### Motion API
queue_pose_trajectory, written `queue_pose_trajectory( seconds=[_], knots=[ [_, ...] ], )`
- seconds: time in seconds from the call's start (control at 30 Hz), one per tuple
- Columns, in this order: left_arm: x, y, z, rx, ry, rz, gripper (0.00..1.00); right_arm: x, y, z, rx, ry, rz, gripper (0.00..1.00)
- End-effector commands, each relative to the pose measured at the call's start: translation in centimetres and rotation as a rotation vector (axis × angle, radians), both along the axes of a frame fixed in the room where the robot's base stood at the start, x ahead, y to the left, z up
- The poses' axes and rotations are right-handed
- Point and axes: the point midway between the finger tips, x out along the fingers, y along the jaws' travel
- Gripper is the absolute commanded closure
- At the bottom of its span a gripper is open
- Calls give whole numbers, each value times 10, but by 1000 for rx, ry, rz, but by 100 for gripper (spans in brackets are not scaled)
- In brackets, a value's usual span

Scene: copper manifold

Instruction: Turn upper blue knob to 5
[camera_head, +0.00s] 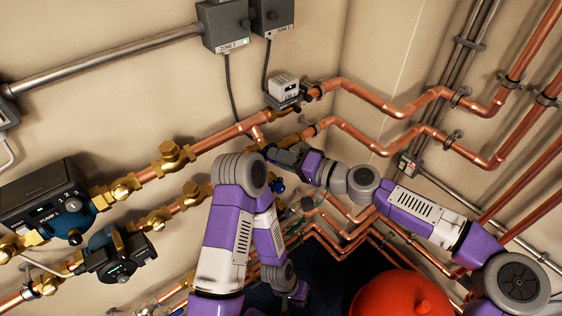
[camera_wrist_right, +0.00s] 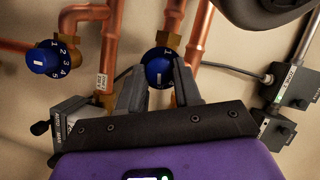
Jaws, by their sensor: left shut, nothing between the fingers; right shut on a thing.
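The upper blue knob (camera_wrist_right: 158,72) sits between the fingers of my right gripper (camera_wrist_right: 160,88) in the right wrist view. The fingers are shut on its sides. A short white mark shows on its face; most of its number scale is hidden by the fingers. In the head view my right gripper (camera_head: 277,153) is at the copper pipes, and the upper knob is hidden there. A second blue knob (camera_wrist_right: 45,58), with a scale of 1 to 5, stands to the left in the wrist view; the lower blue knob (camera_head: 278,185) shows in the head view. My left gripper (camera_head: 299,292) hangs low, shut and empty.
Copper pipes (camera_head: 215,140) with brass valves run along the wall. A grey and white actuator (camera_head: 284,87) sits above my right gripper. Pumps (camera_head: 45,200) are at the left, grey zone boxes (camera_head: 227,24) at the top, and a red tank (camera_head: 400,295) at the bottom.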

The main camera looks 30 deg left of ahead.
Motion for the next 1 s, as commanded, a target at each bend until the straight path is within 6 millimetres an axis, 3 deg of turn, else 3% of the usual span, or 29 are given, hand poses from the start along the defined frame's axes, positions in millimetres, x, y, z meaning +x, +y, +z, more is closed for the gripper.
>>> queue_pose_trajectory(
  seconds=[0.57,0.6,0.73,1.0],
  knots=[
    [0,0,-3,0,0,0,100,0,0,0,13,35,-1,97],
    [0,0,-3,0,0,0,100,0,0,0,13,35,-1,64],
    [0,0,-3,0,0,0,100,0,0,0,13,34,0,44],
    [0,0,-3,0,0,0,100,0,0,0,13,32,0,41]
  ],
)
